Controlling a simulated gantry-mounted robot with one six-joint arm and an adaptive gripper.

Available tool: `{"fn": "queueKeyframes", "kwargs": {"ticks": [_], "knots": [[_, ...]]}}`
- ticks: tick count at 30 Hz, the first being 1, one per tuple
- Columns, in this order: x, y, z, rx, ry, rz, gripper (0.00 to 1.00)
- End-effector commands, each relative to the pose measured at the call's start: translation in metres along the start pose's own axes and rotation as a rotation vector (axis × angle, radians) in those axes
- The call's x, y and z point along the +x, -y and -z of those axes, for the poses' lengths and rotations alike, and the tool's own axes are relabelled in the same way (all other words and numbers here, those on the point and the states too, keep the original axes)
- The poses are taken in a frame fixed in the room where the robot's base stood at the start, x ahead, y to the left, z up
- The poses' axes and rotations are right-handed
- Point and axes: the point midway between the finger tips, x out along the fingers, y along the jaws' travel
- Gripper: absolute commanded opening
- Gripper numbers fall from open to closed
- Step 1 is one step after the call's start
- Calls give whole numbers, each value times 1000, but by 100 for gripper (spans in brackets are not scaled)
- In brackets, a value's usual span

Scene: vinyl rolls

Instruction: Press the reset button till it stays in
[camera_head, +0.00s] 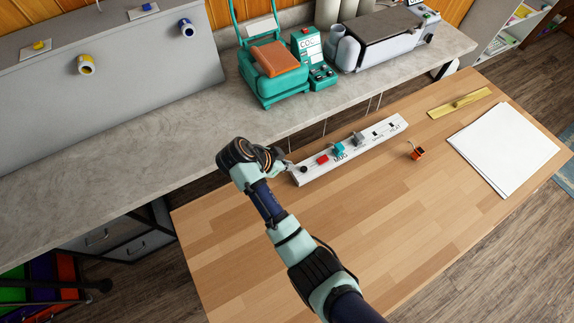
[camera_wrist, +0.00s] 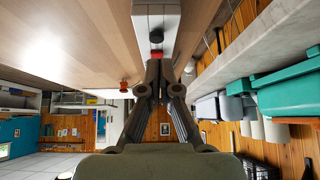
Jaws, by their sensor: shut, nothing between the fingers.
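A white control strip (camera_head: 350,150) lies on the wooden table and carries a black round knob (camera_head: 304,169), a red button (camera_head: 322,160), a teal one (camera_head: 338,149), a grey one and small black switches. Which is the reset button I cannot read from the labels. My gripper (camera_head: 288,165) is at the strip's left end, close to the black knob. In the wrist view my gripper (camera_wrist: 158,64) is shut and empty, its tips overlapping the red button (camera_wrist: 158,51), with the black knob (camera_wrist: 156,36) beyond. Whether the tips touch anything I cannot tell.
A small orange-red part (camera_head: 416,152) sits right of the strip. White sheets (camera_head: 503,148) and a brass-coloured plate (camera_head: 459,103) lie at the table's right. A grey counter (camera_head: 200,130) with a teal machine (camera_head: 272,72) stands behind. The table's front is clear.

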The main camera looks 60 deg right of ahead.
Motion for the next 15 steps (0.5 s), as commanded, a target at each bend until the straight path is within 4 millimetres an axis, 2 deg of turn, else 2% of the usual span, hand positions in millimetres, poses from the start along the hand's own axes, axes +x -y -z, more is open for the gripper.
{"fn": "queueKeyframes", "kwargs": {"ticks": [3,15], "knots": [[7,-3,6,44,-18,-36,0],[10,-3,5,44,-17,-35,0]]}}
